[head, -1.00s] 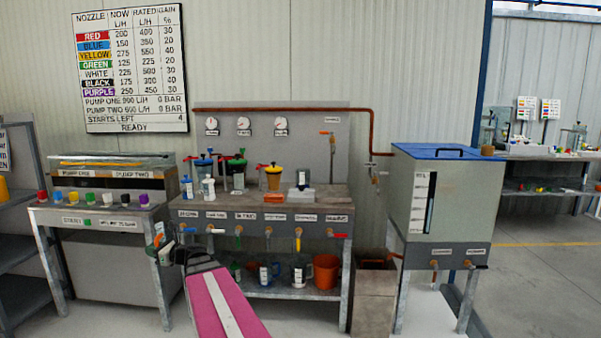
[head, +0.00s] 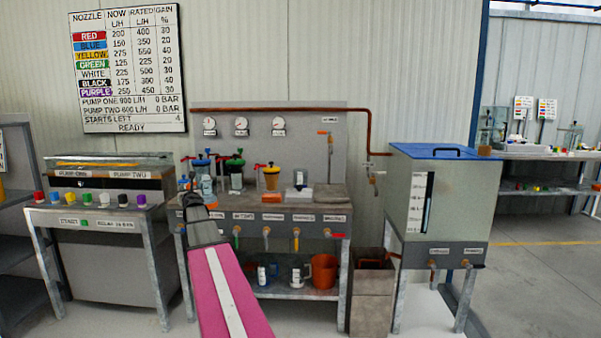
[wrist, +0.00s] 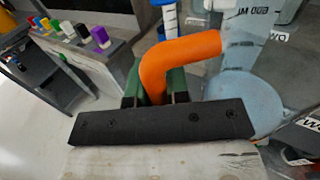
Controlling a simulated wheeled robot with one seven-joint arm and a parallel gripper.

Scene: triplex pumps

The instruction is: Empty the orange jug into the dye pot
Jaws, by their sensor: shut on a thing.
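In the wrist view, my gripper (wrist: 153,92) has its green fingers shut around the orange handle of the orange jug (wrist: 185,52). The jug's pale, see-through body with scale marks is to the right of the handle; its contents are hard to make out. In the head view, my arm reaches to the left end of the pump bench and hides the fingers; I cannot clearly pick out the jug there. Pots with blue (head: 202,163), green (head: 236,163) and yellow (head: 271,171) tops stand on the bench; I cannot tell which is the dye pot.
The pump bench (head: 335,195) has jugs and an orange bucket (head: 324,270) on its lower shelf. Taps with coloured handles line its front. A control desk (head: 95,218) stands left, a large tank (head: 440,195) right. A copper pipe (head: 290,109) runs above.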

